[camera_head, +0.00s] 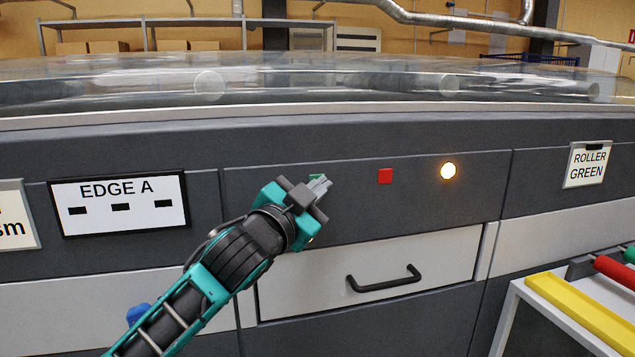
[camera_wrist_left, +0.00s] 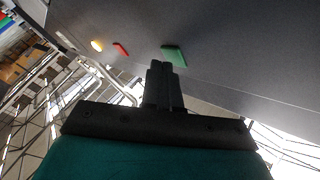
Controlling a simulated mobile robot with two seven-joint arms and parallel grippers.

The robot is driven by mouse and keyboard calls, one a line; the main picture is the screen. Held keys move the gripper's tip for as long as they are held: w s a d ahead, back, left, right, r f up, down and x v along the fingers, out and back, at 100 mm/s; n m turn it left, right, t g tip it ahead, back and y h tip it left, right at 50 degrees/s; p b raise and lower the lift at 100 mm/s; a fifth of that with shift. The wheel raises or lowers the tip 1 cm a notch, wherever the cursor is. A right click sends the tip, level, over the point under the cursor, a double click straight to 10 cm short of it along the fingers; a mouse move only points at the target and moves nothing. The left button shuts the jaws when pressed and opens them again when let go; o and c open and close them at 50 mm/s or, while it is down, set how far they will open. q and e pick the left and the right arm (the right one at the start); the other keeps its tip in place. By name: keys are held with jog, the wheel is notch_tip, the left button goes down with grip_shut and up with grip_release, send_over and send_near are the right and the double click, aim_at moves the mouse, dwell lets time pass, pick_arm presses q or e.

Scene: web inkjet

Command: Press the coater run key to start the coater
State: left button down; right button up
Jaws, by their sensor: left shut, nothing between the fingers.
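A green square key (camera_wrist_left: 174,56) sits on the dark machine panel in the left wrist view. In the head view only a sliver of the green key (camera_head: 315,177) shows behind my left gripper (camera_head: 321,184). The left gripper is shut and empty, its fingertips close to the green key; I cannot tell whether they touch it. The left gripper also shows in the left wrist view (camera_wrist_left: 159,66). A red square key (camera_head: 385,176) and a lit yellowish round lamp (camera_head: 448,171) are to the right on the same panel. My right gripper is not in view.
Below the panel is a light drawer with a black handle (camera_head: 384,279). An "EDGE A" sign (camera_head: 119,203) is at left and a "ROLLER GREEN" sign (camera_head: 587,164) at right. A white table (camera_head: 515,300) with a yellow bar (camera_head: 585,312) and rollers stands at the lower right.

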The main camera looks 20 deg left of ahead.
pick_arm(q)
jog(key=shift+w+a, duration=0.25)
jog(key=shift+w, duration=0.05)
dwell(0.4)
dwell(0.3)
jog(key=shift+s+d+p, duration=0.4)
jog(key=shift+s+d, duration=0.1)
jog(key=shift+s, duration=0.2)
jog(key=s+d, duration=0.2)
jog(key=s+p, duration=0.1)
jog(key=s, duration=0.1)
jog(key=shift+s+d, duration=0.1)
jog(key=shift+d, duration=0.3)
dwell(0.5)
